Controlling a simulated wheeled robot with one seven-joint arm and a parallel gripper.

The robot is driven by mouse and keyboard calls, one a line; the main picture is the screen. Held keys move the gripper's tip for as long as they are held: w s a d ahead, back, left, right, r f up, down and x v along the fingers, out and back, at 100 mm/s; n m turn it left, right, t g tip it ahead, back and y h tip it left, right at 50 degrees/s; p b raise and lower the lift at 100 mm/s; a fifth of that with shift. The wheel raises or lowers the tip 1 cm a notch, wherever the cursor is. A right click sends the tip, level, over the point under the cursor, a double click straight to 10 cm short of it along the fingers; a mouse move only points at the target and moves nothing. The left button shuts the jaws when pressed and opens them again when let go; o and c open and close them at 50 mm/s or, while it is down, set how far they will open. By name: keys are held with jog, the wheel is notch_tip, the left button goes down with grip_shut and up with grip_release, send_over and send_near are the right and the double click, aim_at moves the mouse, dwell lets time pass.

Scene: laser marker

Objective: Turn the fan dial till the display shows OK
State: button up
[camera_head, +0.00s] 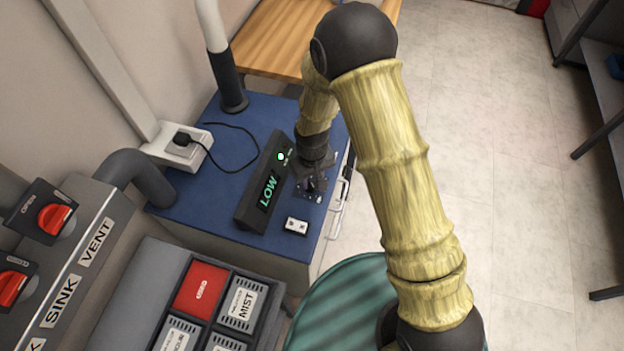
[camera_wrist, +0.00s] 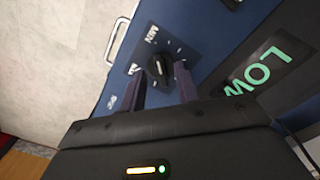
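The fan dial is a black knob (camera_wrist: 159,68) with a light pointer line, on a plate with printed marks, in the wrist view. My gripper (camera_wrist: 160,90) has its two dark fingers apart, one on each side of the knob. I cannot tell whether they touch it. In the head view my gripper (camera_head: 312,180) reaches down over the dial area and mostly hides the knob. The display (camera_head: 267,190) is a dark slanted box that reads LOW in green, with a lit green lamp at its top. LOW also shows on the display in the wrist view (camera_wrist: 255,70).
The blue bench top (camera_head: 190,205) carries a white two-button box (camera_head: 296,226) and a socket (camera_head: 185,148) with a black cable. A pipe (camera_head: 229,80) stands behind. Red switches and a tray of labelled boxes (camera_head: 230,300) lie at lower left.

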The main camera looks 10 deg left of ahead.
jog(key=shift+f, duration=0.85)
grip_shut()
